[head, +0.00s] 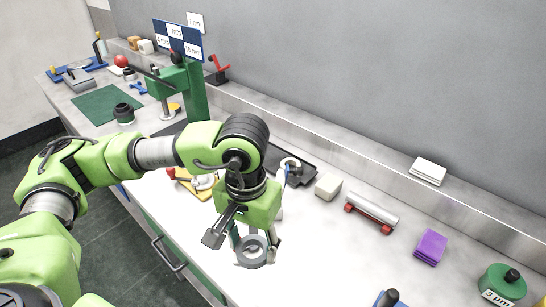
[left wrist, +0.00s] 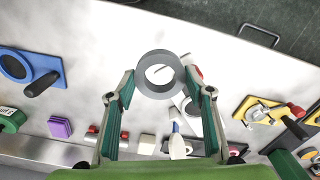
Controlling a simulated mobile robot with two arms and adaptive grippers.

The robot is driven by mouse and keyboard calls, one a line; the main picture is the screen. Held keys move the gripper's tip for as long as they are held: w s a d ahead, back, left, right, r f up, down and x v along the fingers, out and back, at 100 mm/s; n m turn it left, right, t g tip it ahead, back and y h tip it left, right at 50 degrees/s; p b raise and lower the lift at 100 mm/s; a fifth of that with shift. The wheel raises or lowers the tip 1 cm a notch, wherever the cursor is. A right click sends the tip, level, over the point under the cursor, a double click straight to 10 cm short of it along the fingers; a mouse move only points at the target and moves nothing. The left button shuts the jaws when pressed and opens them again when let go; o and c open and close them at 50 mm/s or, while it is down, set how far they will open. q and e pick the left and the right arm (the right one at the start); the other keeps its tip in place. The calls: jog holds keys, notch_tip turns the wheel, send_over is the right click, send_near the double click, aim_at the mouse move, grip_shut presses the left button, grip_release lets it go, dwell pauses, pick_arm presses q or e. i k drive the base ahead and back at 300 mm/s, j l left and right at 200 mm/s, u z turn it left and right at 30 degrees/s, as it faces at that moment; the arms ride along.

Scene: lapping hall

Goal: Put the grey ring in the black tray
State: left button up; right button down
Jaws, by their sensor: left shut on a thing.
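The grey ring (head: 251,262) is held between the fingertips of my left gripper (head: 252,246), above the white bench. In the left wrist view the ring (left wrist: 145,85) sits between the two fingertips of the left gripper (left wrist: 160,82), its hole facing the camera. The black tray (head: 305,173) lies behind my gripper near the back of the bench, partly hidden by my wrist. A roundish metal-coloured thing shows at the tray. The ring is in front of the tray and apart from it. My right gripper is not in view.
A pale block (head: 327,187), a metal cylinder on red supports (head: 371,209) and purple pads (head: 431,246) stand right of the tray. A yellow tray (head: 207,193) lies left of my gripper. A white bottle (left wrist: 177,147) stands near.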

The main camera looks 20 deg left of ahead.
aim_at(274, 159)
jog(key=j+z, duration=0.2)
jog(key=z, duration=0.15)
jog(key=j+z, duration=0.15)
jog(key=z, duration=0.2)
jog(key=j+z, duration=0.2)
jog(key=z, duration=0.15)
jog(key=k+j+z, duration=0.15)
jog(key=j, duration=0.3)
jog(key=k+j+z, duration=0.1)
jog(key=j, duration=0.3)
jog(key=k+j+z, duration=0.15)
jog(key=k+j, duration=0.15)
jog(key=j, duration=0.15)
jog(key=k+j+z, duration=0.1)
jog(key=k+j, duration=0.15)
jog(key=i+j, duration=0.15)
jog(key=i, duration=0.2)
